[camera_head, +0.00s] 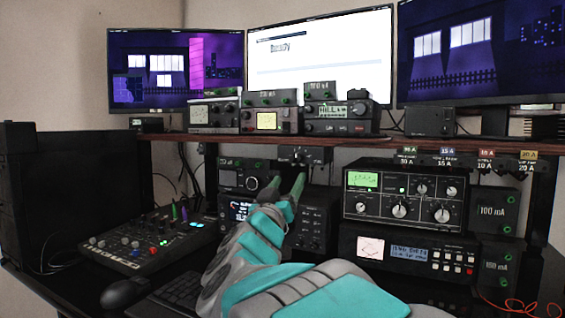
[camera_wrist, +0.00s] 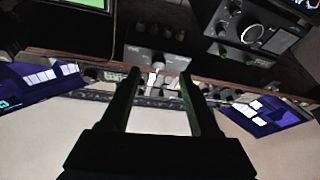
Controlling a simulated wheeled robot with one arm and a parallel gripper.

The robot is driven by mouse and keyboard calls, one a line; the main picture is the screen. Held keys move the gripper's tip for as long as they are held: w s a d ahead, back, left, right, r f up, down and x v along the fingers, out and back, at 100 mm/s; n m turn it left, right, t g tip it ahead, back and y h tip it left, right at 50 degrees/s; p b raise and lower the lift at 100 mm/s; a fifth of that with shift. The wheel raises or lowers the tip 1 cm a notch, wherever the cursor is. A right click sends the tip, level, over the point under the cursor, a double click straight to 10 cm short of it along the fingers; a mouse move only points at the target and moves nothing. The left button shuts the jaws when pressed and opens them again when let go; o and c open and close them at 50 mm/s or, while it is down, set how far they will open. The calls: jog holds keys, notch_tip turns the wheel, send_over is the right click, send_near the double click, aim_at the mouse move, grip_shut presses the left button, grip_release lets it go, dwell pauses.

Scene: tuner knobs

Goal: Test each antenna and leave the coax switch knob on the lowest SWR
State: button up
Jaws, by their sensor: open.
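The coax switch looks to be the small dark box (camera_head: 305,154) hung under the shelf's front edge. In the wrist view, which is upside down, it is a grey box (camera_wrist: 158,58) with a pale knob (camera_wrist: 153,78) showing between the finger tips. My gripper (camera_head: 290,186) is open, just below and in front of this box, with its fingers (camera_wrist: 159,76) on either side of the knob. I cannot tell whether they touch it. The tuner (camera_head: 403,222) at right has several knobs and a lit green meter (camera_head: 362,180); the needle is too small to read.
The shelf (camera_head: 345,139) carries small meter boxes and sits below three monitors (camera_head: 318,50). Radios (camera_head: 238,222) stand behind my arm. A mixer (camera_head: 135,245) and mouse (camera_head: 122,292) are at left. An orange wire (camera_head: 520,307) lies at lower right.

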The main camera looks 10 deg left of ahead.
aim_at(297, 161)
jog(key=x, duration=0.6)
jog(key=shift+r, duration=0.35)
jog(key=shift+w+r, duration=0.3)
jog(key=shift+w, duration=0.2)
jog(key=shift+d, duration=0.1)
grip_shut()
